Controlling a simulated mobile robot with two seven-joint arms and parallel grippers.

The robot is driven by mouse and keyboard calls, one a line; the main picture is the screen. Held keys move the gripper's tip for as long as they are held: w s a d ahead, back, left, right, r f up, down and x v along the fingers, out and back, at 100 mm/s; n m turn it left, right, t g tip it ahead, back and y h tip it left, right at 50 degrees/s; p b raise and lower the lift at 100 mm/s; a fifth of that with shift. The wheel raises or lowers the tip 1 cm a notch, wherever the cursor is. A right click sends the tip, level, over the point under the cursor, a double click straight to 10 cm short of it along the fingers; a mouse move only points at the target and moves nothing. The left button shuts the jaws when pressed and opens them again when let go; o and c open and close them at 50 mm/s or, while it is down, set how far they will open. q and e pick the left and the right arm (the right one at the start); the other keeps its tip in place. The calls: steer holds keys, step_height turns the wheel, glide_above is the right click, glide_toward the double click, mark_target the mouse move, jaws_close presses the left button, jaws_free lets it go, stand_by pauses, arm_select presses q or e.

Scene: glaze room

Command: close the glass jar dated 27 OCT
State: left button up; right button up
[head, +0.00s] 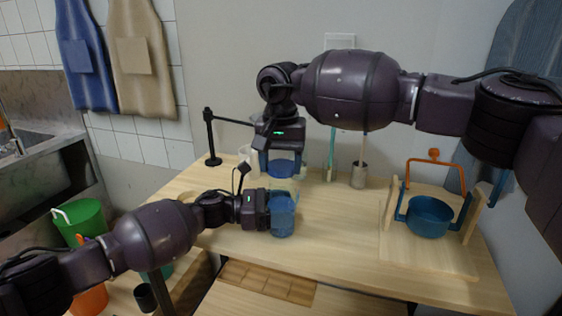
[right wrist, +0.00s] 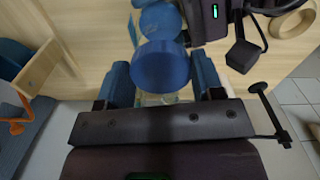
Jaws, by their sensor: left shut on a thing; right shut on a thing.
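My left gripper (head: 270,213) is shut on a glass jar (head: 284,222) that looks blue in its lower part, at the middle of the table. My right gripper (head: 280,163) is above and behind it, shut on a round blue lid (right wrist: 160,66) held between its fingers. The lid is apart from the jar in the head view. In the right wrist view the jar's blue round shape (right wrist: 159,22) shows beside my left gripper, partly overlapped by the lid. Pale clear glass shows between the two in the head view; I cannot tell whose it is. No date is readable.
A metal cup (head: 359,174) with tools and a white cup (head: 248,156) stand behind. A black stand (head: 211,140) is at the back left. The table between jar and pot is clear.

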steer(key=shift+f, duration=0.1)
steer(key=shift+f, duration=0.8)
steer(key=shift+f, duration=0.5)
